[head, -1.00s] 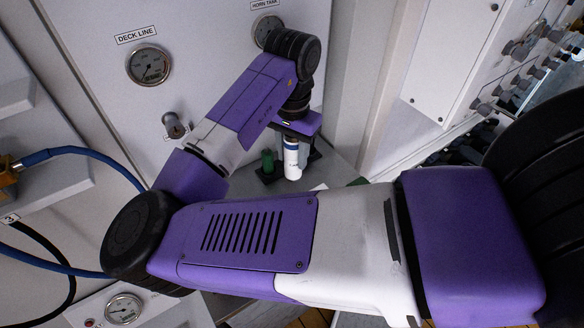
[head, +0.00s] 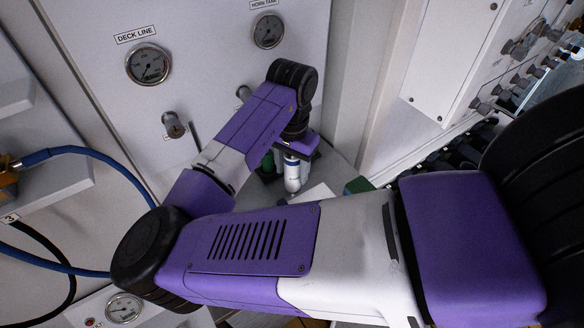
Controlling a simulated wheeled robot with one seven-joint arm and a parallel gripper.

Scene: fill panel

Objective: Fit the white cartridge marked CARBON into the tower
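A white cartridge (head: 292,180) with a blue band hangs upright under my gripper (head: 293,157) in the head view. Any word on it is too small to read. My gripper is around its upper end. The fingers are mostly hidden by my purple wrist, but the cartridge moves along with it, so the gripper looks shut on it. The cartridge's lower end is over or on the grey counter; I cannot tell if it touches. I cannot make out the tower for certain.
A dark green cylinder (head: 267,163) stands just left of the cartridge, partly behind my arm. A green block (head: 358,185) and a pale flat piece (head: 318,193) lie to the right on the grey counter (head: 338,170). A gauge panel (head: 215,60) rises behind.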

